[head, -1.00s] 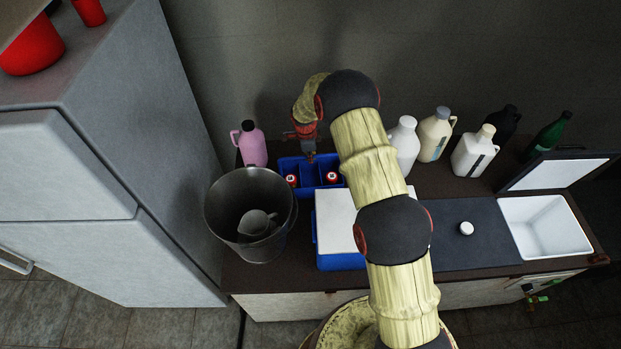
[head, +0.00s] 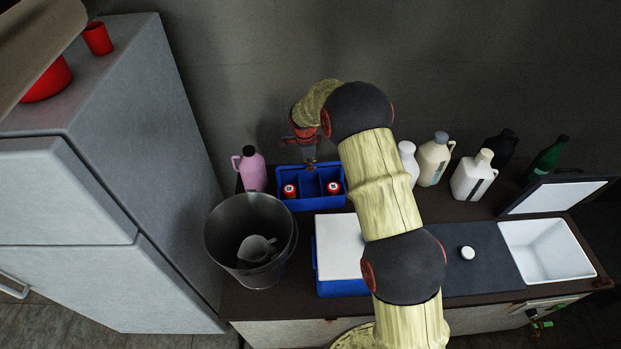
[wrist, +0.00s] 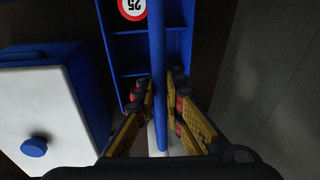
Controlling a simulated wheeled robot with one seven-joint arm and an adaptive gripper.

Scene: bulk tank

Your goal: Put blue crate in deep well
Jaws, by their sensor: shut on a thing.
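The blue crate (head: 310,205) is a divided carrier with red-and-white cans in two of its compartments. My gripper (head: 309,163) is above its middle at the back of the counter. In the wrist view, the fingers (wrist: 158,88) are shut on the long blue bar of the crate (wrist: 128,48), one on each side. The crate looks roughly level and seems raised off the counter, though its underside is hidden. The deep well (head: 540,248) looks to be the white square basin at the right end of the counter, open and empty, with its lid (head: 556,196) raised behind it.
A metal bucket (head: 225,240) with a jug inside stands front left of the crate. A white-topped blue box (head: 340,240) stands in front. A pink bottle (head: 252,172) is at left; several bottles (head: 470,178) line the back right. A white knob (head: 467,253) sits on a dark panel.

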